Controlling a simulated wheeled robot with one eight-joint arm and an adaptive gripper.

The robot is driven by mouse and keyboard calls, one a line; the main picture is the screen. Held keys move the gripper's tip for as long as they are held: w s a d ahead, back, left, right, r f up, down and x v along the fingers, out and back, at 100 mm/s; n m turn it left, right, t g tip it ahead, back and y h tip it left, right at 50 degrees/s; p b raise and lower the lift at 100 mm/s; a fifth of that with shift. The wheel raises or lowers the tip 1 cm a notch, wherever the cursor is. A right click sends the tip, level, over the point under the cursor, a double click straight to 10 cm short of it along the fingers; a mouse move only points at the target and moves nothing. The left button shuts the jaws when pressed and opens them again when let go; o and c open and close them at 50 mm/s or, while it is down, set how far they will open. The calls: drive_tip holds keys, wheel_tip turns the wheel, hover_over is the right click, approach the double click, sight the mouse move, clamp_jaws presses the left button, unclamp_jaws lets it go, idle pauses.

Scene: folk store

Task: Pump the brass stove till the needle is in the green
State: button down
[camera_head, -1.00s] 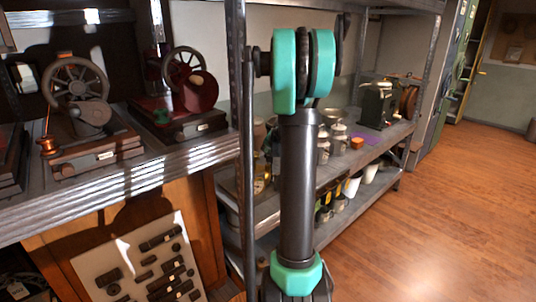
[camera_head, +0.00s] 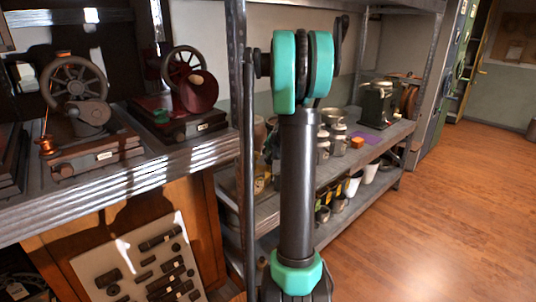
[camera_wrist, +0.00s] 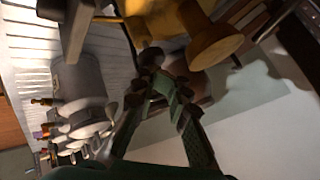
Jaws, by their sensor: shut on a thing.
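The brass stove seems to be the yellow-brass body (camera_wrist: 215,35) at the top of the wrist view, only partly in frame. My gripper (camera_wrist: 162,86) is in the wrist view, its two dark green fingers converging just below the brass body. They are shut on a small dark rounded knob (camera_wrist: 151,57), which looks like the pump knob; its joint with the stove is hard to make out. No gauge needle or green zone can be made out. In the head view my arm stands in front of the shelves, and neither my gripper nor the stove can be made out.
In the head view, model engines with flywheels (camera_head: 75,88) stand on the left shelf (camera_head: 150,172). Metal pots (camera_head: 338,138), an orange block (camera_head: 357,142) and a dark green machine (camera_head: 378,105) are on the right shelf. The wooden floor (camera_head: 450,200) at right is clear.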

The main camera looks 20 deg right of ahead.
idle(0.5)
drive_tip(key=shift+r, duration=0.85)
drive_tip(key=shift+w+d+r, duration=0.1)
drive_tip(key=shift+w+r, duration=0.05)
drive_tip(key=shift+r, duration=0.35)
drive_tip(key=shift+w+r, duration=0.15)
drive_tip(key=shift+r, duration=0.3)
drive_tip(key=shift+s+d+r, duration=0.1)
drive_tip(key=shift+s+r, duration=0.25)
drive_tip(key=shift+r, duration=0.05)
drive_tip(key=shift+r, duration=0.7)
drive_tip(key=shift+a+r, duration=0.2)
drive_tip(key=shift+r, duration=1.5)
